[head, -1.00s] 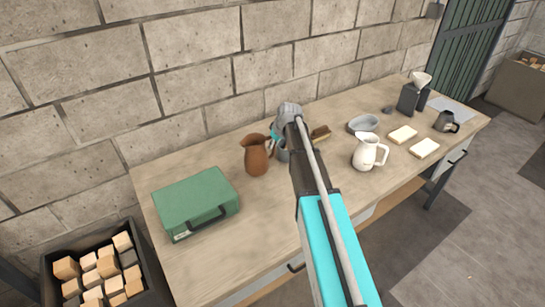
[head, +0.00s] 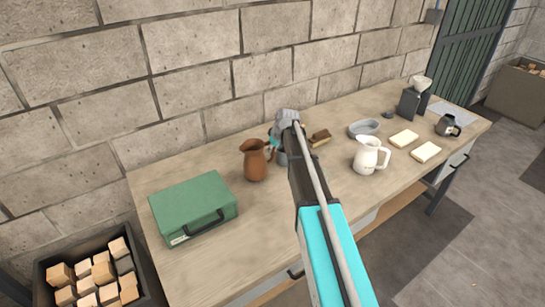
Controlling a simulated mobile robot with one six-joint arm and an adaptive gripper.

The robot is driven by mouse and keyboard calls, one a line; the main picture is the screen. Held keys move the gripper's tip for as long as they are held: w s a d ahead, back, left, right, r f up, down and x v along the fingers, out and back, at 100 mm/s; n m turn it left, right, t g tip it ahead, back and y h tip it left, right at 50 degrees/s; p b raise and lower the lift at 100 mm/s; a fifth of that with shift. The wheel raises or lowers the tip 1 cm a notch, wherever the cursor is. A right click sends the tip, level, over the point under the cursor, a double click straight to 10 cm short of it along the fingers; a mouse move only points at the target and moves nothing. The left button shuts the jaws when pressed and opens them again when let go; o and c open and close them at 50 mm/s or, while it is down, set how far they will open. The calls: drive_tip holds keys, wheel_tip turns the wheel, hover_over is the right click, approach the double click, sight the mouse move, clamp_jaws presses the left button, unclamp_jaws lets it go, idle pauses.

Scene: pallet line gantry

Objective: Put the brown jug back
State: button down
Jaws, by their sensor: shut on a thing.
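The brown jug (head: 255,161) is upright at the back left part of the workbench, right of the green case. Its handle is on its right side, where my gripper (head: 274,143) reaches in. My gripper is shut on the jug's handle; the arm partly covers the fingers. I cannot tell whether the jug's base touches the bench top (head: 240,250).
A green case (head: 192,206) lies left of the jug. A grey round object (head: 282,158) is partly hidden behind my arm. A brush (head: 320,137), grey dish (head: 364,127), white pitcher (head: 367,156) and cream slabs (head: 404,138) stand to the right. The brick wall is close behind.

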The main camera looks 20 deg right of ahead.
sight(272, 158)
drive_tip(key=shift+w+f+b, duration=0.15)
drive_tip(key=shift+f+b, duration=1.35)
drive_tip(key=shift+f, duration=0.25)
drive_tip(key=c, duration=0.6)
unclamp_jaws()
drive_tip(key=p+v, duration=1.1)
drive_tip(key=v, duration=0.1)
drive_tip(key=s+a+m+g, duration=0.1)
drive_tip(key=s+a+m, duration=0.1)
drive_tip(key=s, duration=0.7)
drive_tip(key=s+a+f+m+g+h, duration=0.1)
drive_tip(key=s+a, duration=0.3)
drive_tip(key=s, duration=0.5)
drive_tip(key=s+a+m+g+h, duration=0.1)
drive_tip(key=s+a+m+g, duration=0.1)
drive_tip(key=s, duration=0.8)
drive_tip(key=shift+a+f+m, duration=0.2)
drive_tip(key=shift+a+m, duration=0.2)
drive_tip(key=shift+a, duration=0.5)
